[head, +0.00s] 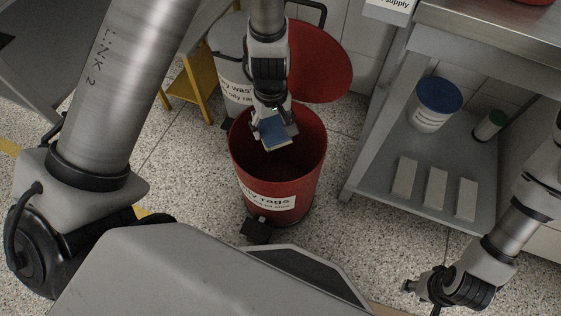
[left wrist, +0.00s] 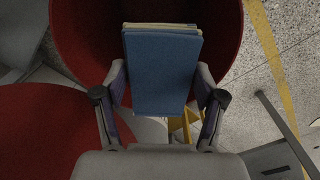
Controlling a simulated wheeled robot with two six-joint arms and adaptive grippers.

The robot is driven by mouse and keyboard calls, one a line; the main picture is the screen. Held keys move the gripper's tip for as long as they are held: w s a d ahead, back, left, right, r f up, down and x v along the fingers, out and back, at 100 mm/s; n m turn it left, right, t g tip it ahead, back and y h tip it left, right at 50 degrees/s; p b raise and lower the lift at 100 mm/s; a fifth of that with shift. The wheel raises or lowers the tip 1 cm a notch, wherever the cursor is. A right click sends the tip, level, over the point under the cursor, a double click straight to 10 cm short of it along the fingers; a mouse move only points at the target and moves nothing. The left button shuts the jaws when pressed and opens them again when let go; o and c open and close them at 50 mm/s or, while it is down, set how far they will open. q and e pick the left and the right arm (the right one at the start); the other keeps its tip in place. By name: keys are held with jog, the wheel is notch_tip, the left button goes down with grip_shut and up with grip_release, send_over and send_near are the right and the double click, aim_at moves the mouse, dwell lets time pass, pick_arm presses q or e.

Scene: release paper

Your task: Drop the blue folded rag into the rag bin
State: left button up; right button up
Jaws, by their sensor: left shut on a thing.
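My left gripper (head: 273,128) is shut on the blue folded rag (head: 275,132), holding it over the mouth of the red rag bin (head: 246,163). In the left wrist view the blue rag (left wrist: 162,70) sits between the two fingers of the gripper (left wrist: 160,95), with the red bin wall (left wrist: 85,40) around it. The bin's round red lid (head: 325,65) stands open behind it. The bin's label is partly legible and reads "rags". My right gripper (head: 422,290) is at the lower right, well away from the bin; its finger opening is unclear.
A grey waste can (head: 232,70) stands behind the bin beside a yellow stand (head: 195,85). A metal shelf table (head: 455,150) at right holds a white bucket with blue lid (head: 434,103), a small green-capped container (head: 490,125) and several pale blocks (head: 436,188). Speckled floor (head: 180,180) is open left of the bin.

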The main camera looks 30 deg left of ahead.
pick_arm(q)
jog(key=o, duration=1.2)
notch_tip(320, 180, up, 12)
jog(key=shift+r, duration=0.1)
